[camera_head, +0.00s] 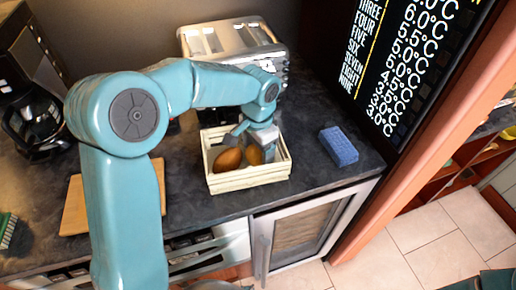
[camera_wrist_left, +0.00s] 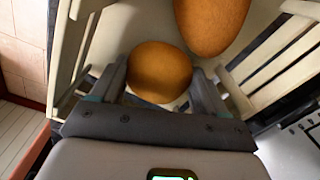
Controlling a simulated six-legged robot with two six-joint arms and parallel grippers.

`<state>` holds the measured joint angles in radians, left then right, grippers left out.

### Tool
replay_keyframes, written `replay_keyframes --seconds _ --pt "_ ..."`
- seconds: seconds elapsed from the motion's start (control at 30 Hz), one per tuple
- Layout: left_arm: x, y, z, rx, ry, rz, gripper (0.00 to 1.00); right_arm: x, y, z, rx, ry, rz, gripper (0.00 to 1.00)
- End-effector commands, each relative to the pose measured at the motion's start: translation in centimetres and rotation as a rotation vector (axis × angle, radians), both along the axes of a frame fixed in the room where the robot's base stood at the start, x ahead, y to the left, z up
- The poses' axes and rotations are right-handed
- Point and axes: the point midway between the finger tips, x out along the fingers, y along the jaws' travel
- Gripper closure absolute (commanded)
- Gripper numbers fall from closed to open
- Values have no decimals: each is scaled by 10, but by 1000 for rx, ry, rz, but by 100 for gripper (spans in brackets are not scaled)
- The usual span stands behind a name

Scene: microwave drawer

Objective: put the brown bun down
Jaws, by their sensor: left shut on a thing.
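My left gripper (camera_head: 262,143) reaches down into a cream slatted crate (camera_head: 250,180) on the dark counter. In the left wrist view the gripper (camera_wrist_left: 160,85) is shut on a round brown bun (camera_wrist_left: 160,72), with a finger on each side of it. The held bun also shows in the head view (camera_head: 254,154), inside the crate walls. A second, longer brown bun (camera_head: 228,160) lies in the crate, left of the held one; it also shows in the left wrist view (camera_wrist_left: 210,22). Whether the held bun touches the crate floor is hidden. My right gripper is not in view.
A blue sponge-like block (camera_head: 339,146) lies right of the crate. A silver toaster (camera_head: 230,40) stands behind, and a wooden board (camera_head: 75,205) lies at the left. A coffee maker (camera_head: 35,115) stands further left. The counter is clear between crate and block.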

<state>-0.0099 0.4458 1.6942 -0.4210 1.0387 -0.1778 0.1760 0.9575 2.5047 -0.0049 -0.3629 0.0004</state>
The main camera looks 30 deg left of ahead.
Motion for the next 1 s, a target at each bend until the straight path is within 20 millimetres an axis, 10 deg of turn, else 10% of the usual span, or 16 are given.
replay_keyframes --seconds 0.07,0.1,0.13,0.53,1.0 --pt "0 0 -4 0 0 0 56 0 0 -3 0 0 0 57" --pt "0 0 -3 0 0 0 19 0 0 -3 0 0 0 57" --pt "0 0 -3 0 0 0 15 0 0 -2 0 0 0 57" --pt "0 0 8 1 -1 0 15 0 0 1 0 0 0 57" --pt "0 -1 107 1 -4 0 15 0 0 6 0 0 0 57"
